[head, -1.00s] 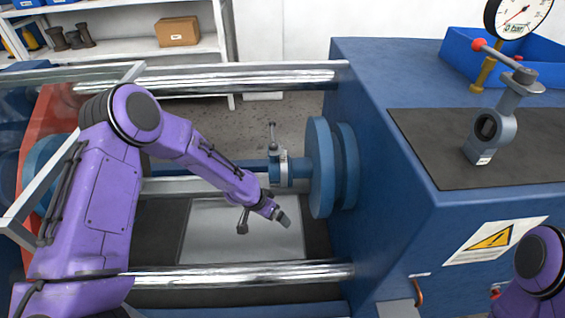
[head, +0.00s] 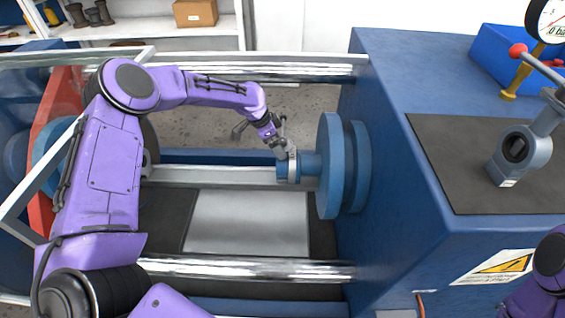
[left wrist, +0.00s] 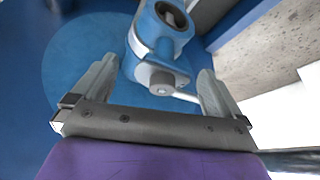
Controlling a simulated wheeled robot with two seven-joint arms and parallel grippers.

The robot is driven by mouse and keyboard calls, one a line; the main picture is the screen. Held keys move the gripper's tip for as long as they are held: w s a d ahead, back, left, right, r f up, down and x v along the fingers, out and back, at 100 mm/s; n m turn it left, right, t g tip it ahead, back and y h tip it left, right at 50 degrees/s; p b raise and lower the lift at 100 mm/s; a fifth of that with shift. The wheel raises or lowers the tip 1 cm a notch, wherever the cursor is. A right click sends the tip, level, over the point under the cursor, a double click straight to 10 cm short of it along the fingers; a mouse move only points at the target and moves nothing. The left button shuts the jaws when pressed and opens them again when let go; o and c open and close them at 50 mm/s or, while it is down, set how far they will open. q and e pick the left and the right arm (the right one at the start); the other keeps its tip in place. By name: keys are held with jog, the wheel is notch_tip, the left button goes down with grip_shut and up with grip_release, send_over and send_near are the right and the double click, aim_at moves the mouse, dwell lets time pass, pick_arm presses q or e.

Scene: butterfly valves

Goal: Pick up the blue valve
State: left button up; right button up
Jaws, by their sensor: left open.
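The blue valve (head: 284,173) sits in the machine at the end of the blue flanged shaft, with a grey ring and a thin handle standing up from it. My left gripper (head: 279,148) is at the valve's upper end and overlaps its stem in the head view. In the left wrist view the valve (left wrist: 150,45) is just ahead, its round bore and grey stem end facing me. The fingers of the left gripper (left wrist: 158,70) are apart, one on each side of the stem, with gaps visible. My right gripper is out of view.
A grey valve (head: 519,155) with a red-tipped handle stands on the dark mat (head: 450,160) on the blue cabinet. Metal rails (head: 250,269) run along the machine's front and back. A blue bin (head: 495,55) and gauge (head: 548,18) are at right.

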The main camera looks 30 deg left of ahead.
aim_at(284, 162)
pick_arm(q)
jog(key=x, duration=0.3)
jog(key=w+x, duration=0.1)
jog(key=x, duration=0.2)
jog(key=shift+w+r+p, duration=0.15)
jog(key=shift+r+p, duration=0.05)
jog(key=shift+p, duration=0.2)
jog(key=shift+s+r, duration=0.3)
jog(key=shift+s, duration=0.05)
jog(key=shift+c, duration=0.7)
jog(key=shift+s, duration=0.1)
jog(key=c, duration=1.5)
grip_shut()
jog(key=shift+a, duration=0.1)
